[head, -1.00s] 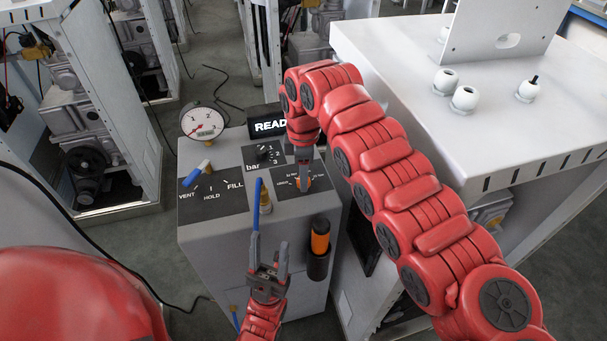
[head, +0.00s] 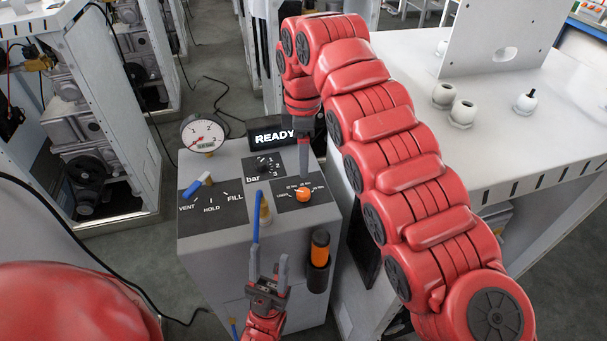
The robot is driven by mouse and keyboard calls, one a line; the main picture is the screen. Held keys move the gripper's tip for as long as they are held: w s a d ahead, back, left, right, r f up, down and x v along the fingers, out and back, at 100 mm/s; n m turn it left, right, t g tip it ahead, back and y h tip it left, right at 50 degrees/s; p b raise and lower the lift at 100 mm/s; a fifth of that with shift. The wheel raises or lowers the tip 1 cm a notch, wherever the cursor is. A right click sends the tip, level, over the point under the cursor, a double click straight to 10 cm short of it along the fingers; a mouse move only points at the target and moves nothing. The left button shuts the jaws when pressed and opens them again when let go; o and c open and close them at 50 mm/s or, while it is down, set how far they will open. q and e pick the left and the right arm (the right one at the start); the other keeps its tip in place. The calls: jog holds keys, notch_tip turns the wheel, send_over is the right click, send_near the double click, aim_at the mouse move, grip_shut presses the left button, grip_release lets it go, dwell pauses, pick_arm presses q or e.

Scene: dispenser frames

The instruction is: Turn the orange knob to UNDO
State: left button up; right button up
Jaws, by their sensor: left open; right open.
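The orange knob (head: 302,195) sits on a dark label plate at the right of the grey dispenser's top. Small white lettering surrounds it, too small to read surely; I cannot tell exactly which label the knob points to. My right gripper (head: 304,172) points down just above and behind the knob, apart from it. It is open and seen edge-on, so its fingers overlap. My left gripper (head: 269,268) is open and empty, pointing up in front of the dispenser's front face, below the knob.
The dispenser (head: 225,262) also carries a gauge (head: 203,133), a READY display (head: 272,137), a bar selector (head: 266,165) and a blue VENT/HOLD/FILL lever (head: 198,184). A blue pen-like rod (head: 256,215) and an orange-black handle in a holder (head: 319,250) stand near my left gripper. A white table (head: 490,120) stands at right.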

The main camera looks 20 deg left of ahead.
notch_tip(320, 180, up, 7)
jog(key=p, duration=0.5)
jog(key=shift+s, duration=0.1)
